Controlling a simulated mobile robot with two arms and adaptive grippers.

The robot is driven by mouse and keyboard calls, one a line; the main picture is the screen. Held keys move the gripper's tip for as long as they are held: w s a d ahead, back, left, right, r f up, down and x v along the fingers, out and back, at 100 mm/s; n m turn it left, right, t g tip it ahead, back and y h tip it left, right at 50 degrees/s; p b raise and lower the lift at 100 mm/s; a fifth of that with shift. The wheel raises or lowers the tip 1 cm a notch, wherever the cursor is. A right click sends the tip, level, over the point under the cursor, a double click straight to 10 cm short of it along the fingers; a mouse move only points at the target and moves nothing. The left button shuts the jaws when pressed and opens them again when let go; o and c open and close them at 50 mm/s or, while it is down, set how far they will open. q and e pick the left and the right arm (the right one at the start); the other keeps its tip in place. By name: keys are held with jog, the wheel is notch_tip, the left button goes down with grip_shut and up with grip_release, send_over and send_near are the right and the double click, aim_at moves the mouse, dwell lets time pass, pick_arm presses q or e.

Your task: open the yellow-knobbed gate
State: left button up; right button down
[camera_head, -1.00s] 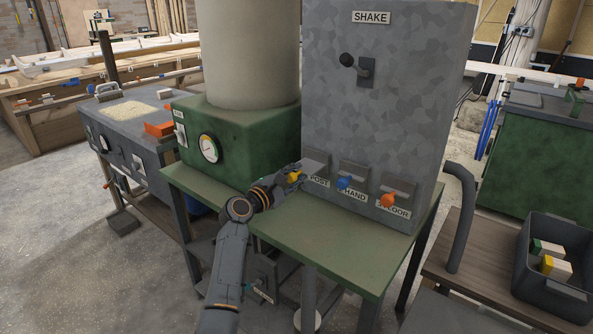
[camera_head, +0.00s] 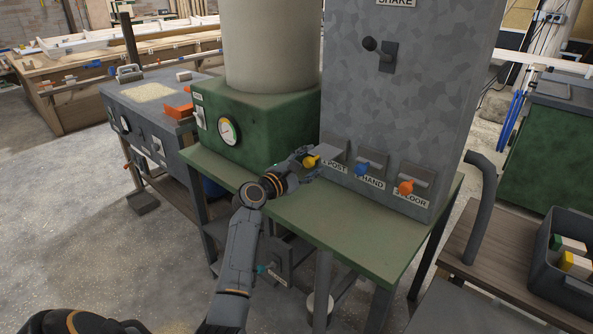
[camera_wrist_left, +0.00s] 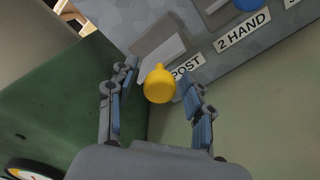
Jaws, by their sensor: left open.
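The yellow knob (camera_head: 310,161) is on the gate labelled POST, the leftmost of three at the foot of the grey speckled cabinet (camera_head: 420,85). The grey gate plate (camera_head: 331,151) is just above and beside the knob. My left gripper (camera_head: 304,158) is at the yellow knob. In the left wrist view the yellow knob (camera_wrist_left: 159,85) sits between the two open fingers (camera_wrist_left: 158,95), with gaps on both sides. The gate plate (camera_wrist_left: 157,58) shows behind it. My right gripper is not in view.
A blue knob (camera_head: 361,170) labelled HAND and an orange knob (camera_head: 405,187) are to the right. A green box with a gauge (camera_head: 228,132) stands close on the left. The green tabletop (camera_head: 330,225) in front is clear. A black lever (camera_head: 370,44) is higher up.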

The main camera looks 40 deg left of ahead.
pick_arm(q)
jog(key=s, duration=1)
jog(key=shift+s+a, duration=0.35)
jog(key=shift+a, duration=0.05)
